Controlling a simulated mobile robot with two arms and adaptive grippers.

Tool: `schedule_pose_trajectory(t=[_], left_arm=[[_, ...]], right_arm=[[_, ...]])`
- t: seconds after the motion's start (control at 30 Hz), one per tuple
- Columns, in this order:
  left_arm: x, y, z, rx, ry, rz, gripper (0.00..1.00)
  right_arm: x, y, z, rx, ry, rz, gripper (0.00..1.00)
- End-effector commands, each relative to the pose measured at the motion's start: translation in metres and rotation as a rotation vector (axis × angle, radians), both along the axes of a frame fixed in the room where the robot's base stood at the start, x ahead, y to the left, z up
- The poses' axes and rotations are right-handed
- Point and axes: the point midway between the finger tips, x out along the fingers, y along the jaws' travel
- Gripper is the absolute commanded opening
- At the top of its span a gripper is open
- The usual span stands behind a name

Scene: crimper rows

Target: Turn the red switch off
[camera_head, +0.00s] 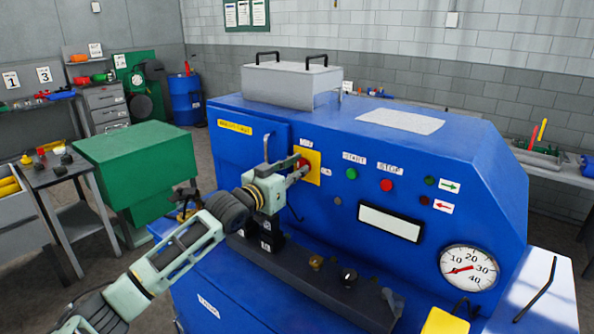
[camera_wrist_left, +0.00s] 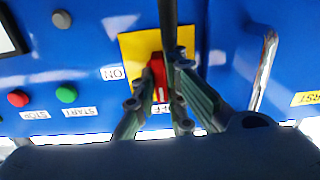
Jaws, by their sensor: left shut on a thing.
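The red switch (camera_head: 304,162) sits on a yellow plate (camera_head: 314,174) on the front of the blue machine. It also shows in the left wrist view (camera_wrist_left: 158,72), where its red handle runs roughly up and down. A pale mark is on its lower end there, towards a small white label below the plate. The ON label (camera_wrist_left: 113,73) is beside the plate. My left gripper (camera_head: 294,175) is shut on the switch; its fingers (camera_wrist_left: 170,72) hide part of the handle. My right gripper is not in view.
A metal handle (camera_head: 266,148) stands out from the machine left of the switch. Green START (camera_head: 351,174) and red STOP (camera_head: 386,185) buttons are to its right. A dark ledge (camera_head: 300,277) with knobs runs below. A green cabinet (camera_head: 137,160) stands at left.

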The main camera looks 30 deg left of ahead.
Motion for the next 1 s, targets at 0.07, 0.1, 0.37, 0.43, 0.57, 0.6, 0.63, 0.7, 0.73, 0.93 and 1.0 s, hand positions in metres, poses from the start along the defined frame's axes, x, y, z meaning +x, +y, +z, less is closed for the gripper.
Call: schedule_pose_trajectory(t=[0.07, 0.1, 0.37, 0.43, 0.57, 0.6, 0.63, 0.7, 0.73, 0.93, 1.0], left_arm=[[0.0000, -0.0003, -0.0024, -0.009, 0.006, 0.000, 0.00], [0.0000, -0.0003, -0.0025, -0.010, 0.006, 0.000, 0.00], [0.0000, -0.0003, -0.0025, -0.011, 0.006, 0.000, 0.00], [0.0000, -0.0004, -0.0025, -0.011, 0.006, 0.000, 0.13], [0.0000, -0.0003, -0.0019, -0.009, 0.005, 0.000, 0.25], [0.0000, -0.0002, -0.0017, -0.009, 0.004, 0.000, 0.28], [0.0000, -0.0002, -0.0014, -0.008, 0.004, 0.000, 0.30], [0.0000, -0.0001, -0.0011, -0.008, 0.003, 0.000, 0.30], [0.0000, -0.0001, -0.0009, -0.008, 0.003, 0.000, 0.30], [-0.0006, 0.0001, -0.0006, -0.007, 0.002, 0.000, 0.30], [-0.0032, 0.0004, -0.0012, -0.007, 0.003, 0.000, 0.30]], right_arm=[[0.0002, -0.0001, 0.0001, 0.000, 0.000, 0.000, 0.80], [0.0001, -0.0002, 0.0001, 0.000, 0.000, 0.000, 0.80], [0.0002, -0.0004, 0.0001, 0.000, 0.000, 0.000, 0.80], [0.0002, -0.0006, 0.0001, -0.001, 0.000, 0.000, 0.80], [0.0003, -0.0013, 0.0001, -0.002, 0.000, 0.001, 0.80], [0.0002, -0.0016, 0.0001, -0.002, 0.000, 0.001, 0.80], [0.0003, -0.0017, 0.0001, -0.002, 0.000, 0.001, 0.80], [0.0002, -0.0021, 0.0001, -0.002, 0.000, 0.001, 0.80], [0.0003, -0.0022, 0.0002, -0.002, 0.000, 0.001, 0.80], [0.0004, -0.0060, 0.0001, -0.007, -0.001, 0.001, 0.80], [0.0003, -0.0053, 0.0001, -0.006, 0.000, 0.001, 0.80]])
